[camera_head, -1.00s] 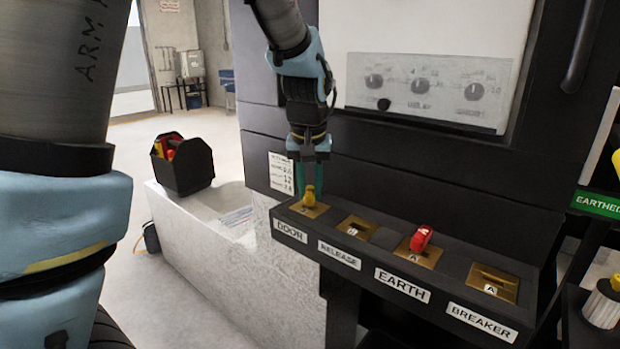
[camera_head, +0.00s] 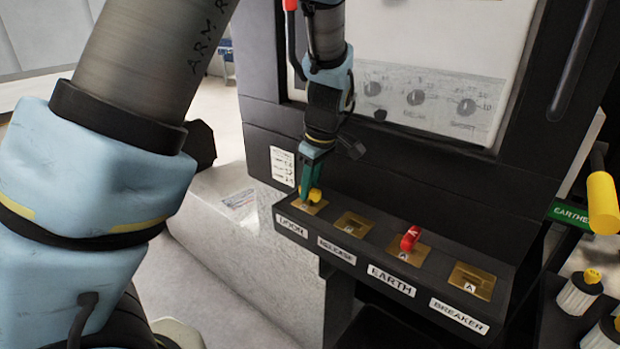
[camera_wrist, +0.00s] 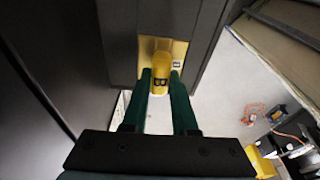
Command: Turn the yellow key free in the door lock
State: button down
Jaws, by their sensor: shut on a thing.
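The yellow key (camera_head: 315,195) stands in the brass door lock (camera_head: 301,205), at the left end of the sloped black lock panel above the DOOR label (camera_head: 292,226). My gripper (camera_head: 309,188) comes down on it from above, with its green fingers at the key. In the wrist view the yellow key (camera_wrist: 160,72), with a dark letter on it, sits between the two green fingertips (camera_wrist: 160,88). My gripper is shut on it. The brass plate (camera_wrist: 178,50) shows behind the key. How far the key is turned is hard to tell.
A red key (camera_head: 410,237) stands in the EARTH lock. The RELEASE lock (camera_head: 353,224) and BREAKER lock (camera_head: 471,282) hold no key. A yellow-ended handle (camera_head: 603,203) juts out at the right. A pale plinth (camera_head: 235,240) lies left of the panel.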

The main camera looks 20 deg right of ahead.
jog(key=c, duration=0.6)
grip_release()
notch_tip(320, 180, up, 3)
jog(key=p, duration=0.2)
jog(key=shift+p, duration=0.4)
jog(key=shift+r+p, duration=0.3)
jog(key=shift+r, duration=1.95)
